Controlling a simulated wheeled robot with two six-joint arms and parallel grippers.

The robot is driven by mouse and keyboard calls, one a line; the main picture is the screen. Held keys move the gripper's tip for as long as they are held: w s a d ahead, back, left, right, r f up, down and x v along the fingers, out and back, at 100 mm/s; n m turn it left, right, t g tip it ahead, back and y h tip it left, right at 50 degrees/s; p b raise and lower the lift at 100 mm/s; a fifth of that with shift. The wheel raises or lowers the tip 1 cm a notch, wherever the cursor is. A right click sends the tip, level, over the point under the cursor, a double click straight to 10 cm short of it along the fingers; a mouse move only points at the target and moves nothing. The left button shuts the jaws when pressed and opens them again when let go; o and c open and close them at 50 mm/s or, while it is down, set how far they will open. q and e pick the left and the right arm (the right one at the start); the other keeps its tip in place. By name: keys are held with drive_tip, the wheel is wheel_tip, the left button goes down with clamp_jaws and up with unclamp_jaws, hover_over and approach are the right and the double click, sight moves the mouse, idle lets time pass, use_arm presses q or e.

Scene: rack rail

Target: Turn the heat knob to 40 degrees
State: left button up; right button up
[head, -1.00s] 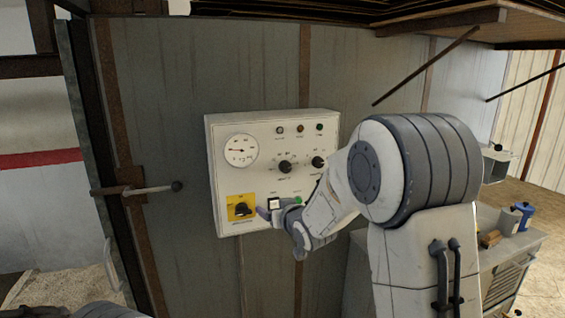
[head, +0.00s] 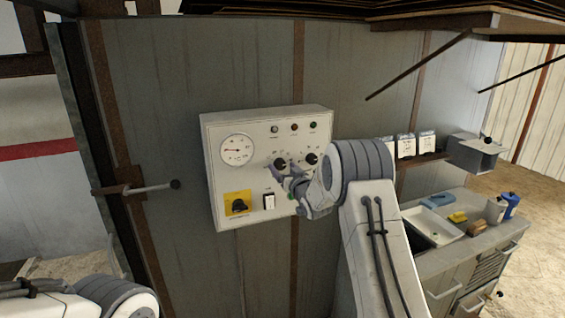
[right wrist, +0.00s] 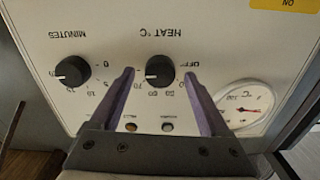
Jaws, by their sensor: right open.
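The heat knob (head: 280,163) is the left of two black knobs on the white control panel (head: 225,180). In the right wrist view, which shows the panel upside down, the heat knob (right wrist: 160,70) sits under the "HEAT °C" label. My right gripper (head: 283,173) is at this knob. Its purple fingers (right wrist: 158,73) are open, one on either side of the knob, with visible gaps. My left gripper is out of view; only part of my left arm shows.
The minutes knob (right wrist: 72,71) is close beside one finger. A dial gauge (head: 237,149), a yellow-backed switch (head: 238,204) and a rocker switch (head: 269,201) are also on the panel. A lever (head: 150,188) sticks out at left. A counter (head: 455,245) stands at right.

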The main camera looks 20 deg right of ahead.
drive_tip(key=shift+w, duration=0.4)
